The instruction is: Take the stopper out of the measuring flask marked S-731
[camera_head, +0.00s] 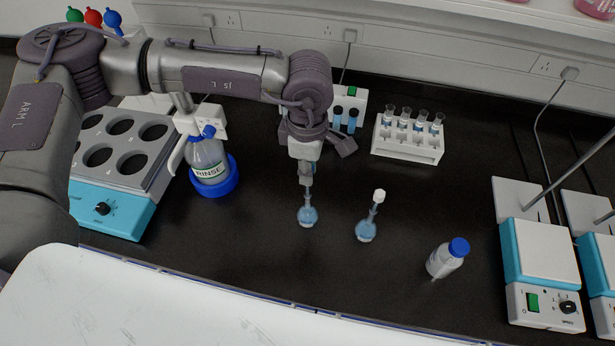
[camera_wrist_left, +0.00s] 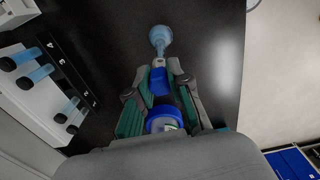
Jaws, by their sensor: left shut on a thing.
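A small measuring flask (camera_head: 307,216) with pale blue liquid stands upright on the black bench, directly below my left gripper (camera_head: 306,172). In the left wrist view the same flask (camera_wrist_left: 160,37) lies just beyond the fingertips. I cannot tell whether the stopper is still seated. A second measuring flask (camera_head: 367,230) with a white stopper (camera_head: 379,196) stands to the right. Neither flask's marking is readable. My right gripper is not in view.
A blue-capped bottle (camera_head: 445,261) stands to the right, before white-and-teal stirrers (camera_head: 540,253). A RINSE bottle (camera_head: 206,160) and heating block (camera_head: 112,205) are at left. A tube rack (camera_head: 408,146) stands behind.

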